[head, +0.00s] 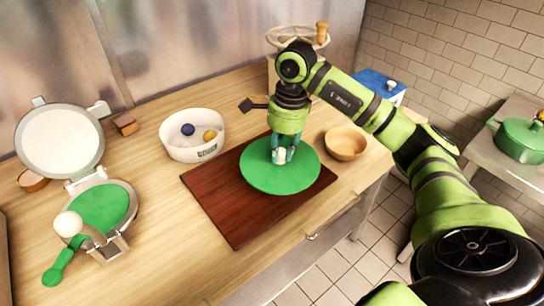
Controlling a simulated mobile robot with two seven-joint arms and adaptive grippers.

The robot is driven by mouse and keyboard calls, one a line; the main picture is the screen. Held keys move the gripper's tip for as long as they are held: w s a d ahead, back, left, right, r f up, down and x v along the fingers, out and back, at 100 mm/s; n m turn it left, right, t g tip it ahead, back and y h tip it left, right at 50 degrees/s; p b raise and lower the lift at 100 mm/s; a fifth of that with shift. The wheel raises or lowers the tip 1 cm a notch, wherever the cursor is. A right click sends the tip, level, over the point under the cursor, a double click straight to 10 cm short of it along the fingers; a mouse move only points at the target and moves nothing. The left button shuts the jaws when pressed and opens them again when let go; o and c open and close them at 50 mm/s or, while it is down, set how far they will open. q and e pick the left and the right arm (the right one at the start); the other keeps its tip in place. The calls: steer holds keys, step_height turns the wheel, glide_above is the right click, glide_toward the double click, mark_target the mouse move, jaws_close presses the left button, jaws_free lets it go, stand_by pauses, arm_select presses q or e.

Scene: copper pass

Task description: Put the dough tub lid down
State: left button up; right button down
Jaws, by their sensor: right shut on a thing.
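The dough tub lid is a flat green disc (262,180) with a small pale knob at its centre. It lies level over the dark wooden board (225,207), overlapping its back and right edges. I cannot tell whether it touches the board or hangs slightly above it. My right gripper (281,158) points straight down and is shut on the lid's knob, which its fingers partly hide. My left gripper is not in view.
A wooden bowl (345,144) stands close to the lid's right. An open press (100,207) with a green plate is at the left. A blue box (378,84) is behind my right arm.

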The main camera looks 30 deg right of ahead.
steer(key=shift+w+a+f, duration=0.35)
steer(key=shift+w+a, duration=0.1)
steer(key=shift+w, duration=0.15)
steer(key=shift+w+a+f, duration=0.15)
steer(key=shift+w+f, duration=0.05)
steer(key=shift+w, duration=0.05)
step_height(320, 180, down, 4)
steer(key=shift+r+p, duration=0.1)
steer(key=shift+p, duration=0.9)
steer(key=shift+f, duration=0.25)
steer(key=c, duration=1)
jaws_free()
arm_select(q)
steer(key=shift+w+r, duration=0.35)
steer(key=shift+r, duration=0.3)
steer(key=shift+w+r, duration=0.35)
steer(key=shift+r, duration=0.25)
arm_select(e)
steer(key=shift+w, duration=0.1)
